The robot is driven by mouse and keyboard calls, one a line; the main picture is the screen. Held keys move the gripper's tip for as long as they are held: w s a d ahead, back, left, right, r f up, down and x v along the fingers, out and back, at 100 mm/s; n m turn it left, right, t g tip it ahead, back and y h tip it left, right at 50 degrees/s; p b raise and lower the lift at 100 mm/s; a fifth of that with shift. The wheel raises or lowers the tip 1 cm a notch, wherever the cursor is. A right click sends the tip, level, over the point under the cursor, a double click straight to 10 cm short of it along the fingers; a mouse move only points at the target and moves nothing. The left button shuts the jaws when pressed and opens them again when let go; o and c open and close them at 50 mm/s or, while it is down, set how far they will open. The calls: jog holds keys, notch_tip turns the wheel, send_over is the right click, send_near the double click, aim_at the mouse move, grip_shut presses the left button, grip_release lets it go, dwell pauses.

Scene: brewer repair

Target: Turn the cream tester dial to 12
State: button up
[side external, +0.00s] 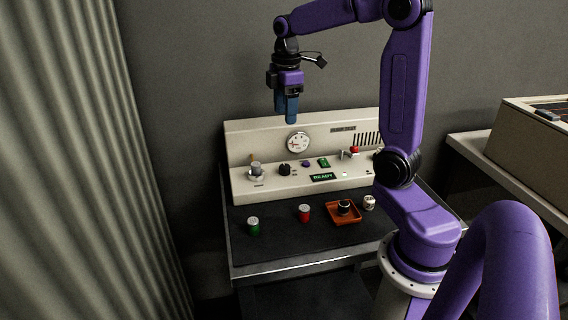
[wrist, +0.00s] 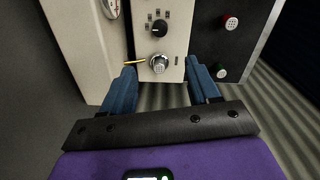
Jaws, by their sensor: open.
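The cream tester (side external: 240,147) stands at the back of the bench, with a sloped back and a lower control deck. Its black dial knob (side external: 285,170) is on the deck, left of centre; it also shows in the wrist view (wrist: 159,29), with small pale marks beside it. I cannot read its setting. My gripper (side external: 289,120) points down, high above the deck and apart from everything. In the wrist view my gripper (wrist: 161,68) has its two blue fingers spread and empty, with a silver capped fitting (wrist: 159,64) showing between the tips, below the dial.
A green canister (side external: 253,226), a red canister (side external: 304,212), an orange tray (side external: 333,219) holding a dark round part, and a white jar (side external: 369,202) stand in front.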

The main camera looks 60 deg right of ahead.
aim_at(284, 166)
jog(key=f, duration=1.7)
jog(key=shift+w+d, duration=0.15)
jog(key=shift+w, duration=0.1)
jog(key=c, duration=1)
